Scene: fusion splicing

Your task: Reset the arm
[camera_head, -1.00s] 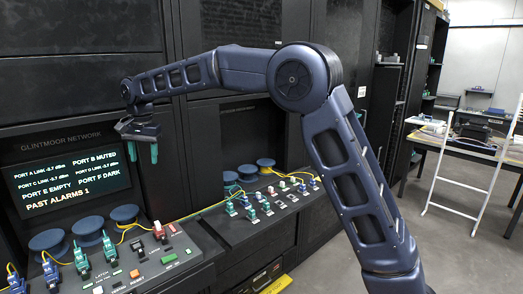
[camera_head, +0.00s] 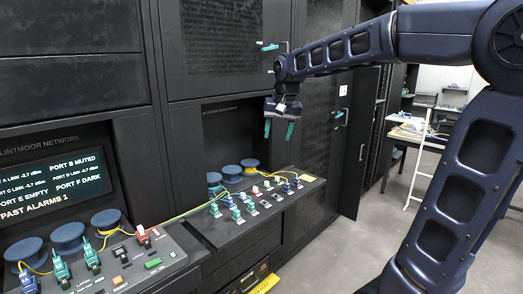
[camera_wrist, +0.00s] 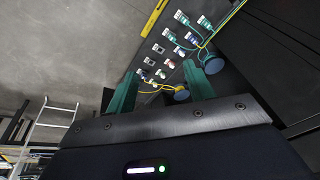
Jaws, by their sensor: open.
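My gripper (camera_head: 279,130) hangs in the air in front of the dark cabinets, above and behind the right-hand console. Its two green fingers point down and stand apart with nothing between them. The wrist view also shows my gripper (camera_wrist: 163,92) with its green fingers spread wide and empty. Beyond the fingers, the right-hand console (camera_head: 228,228) shows its rows of blue, green, white and red connectors. My arm reaches in from the right of the head view, its elbow at the top right.
Yellow fibre runs between the consoles. Grey floor lies open between.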

